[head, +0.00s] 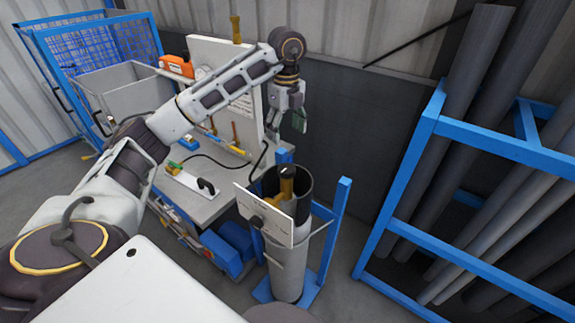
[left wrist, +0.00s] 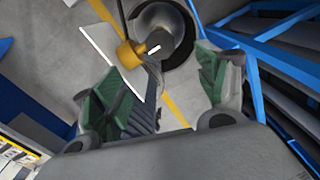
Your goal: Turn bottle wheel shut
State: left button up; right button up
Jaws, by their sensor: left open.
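The grey gas bottle (head: 288,265) stands upright in a blue stand, with a dark open collar at its top. Its brass valve (head: 287,183) sits inside the collar; the valve also shows in the left wrist view (left wrist: 130,54). A dark grey part (left wrist: 156,72) beside the brass may be the wheel, but I cannot tell for sure. My left gripper (head: 287,118) hangs above the bottle, pointing down, apart from it. In the left wrist view its green-padded fingers (left wrist: 165,97) are wide apart with nothing held between them. My right gripper is not in view.
A white plate (head: 266,215) is in front of the bottle's collar. The blue stand (head: 338,215) has an upright post at right. A workbench (head: 205,200) with tools is at left. A blue rack (head: 400,190) of grey pipes stands at right.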

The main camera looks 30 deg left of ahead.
pick_arm(q)
jog(key=shift+f, duration=0.15)
send_over(287, 168)
jog(key=shift+f, duration=2.65)
jog(key=shift+f+p, duration=0.65)
jog(key=shift+f, duration=3.5)
jog(key=shift+c, duration=0.5)
jog(key=c, duration=0.9)
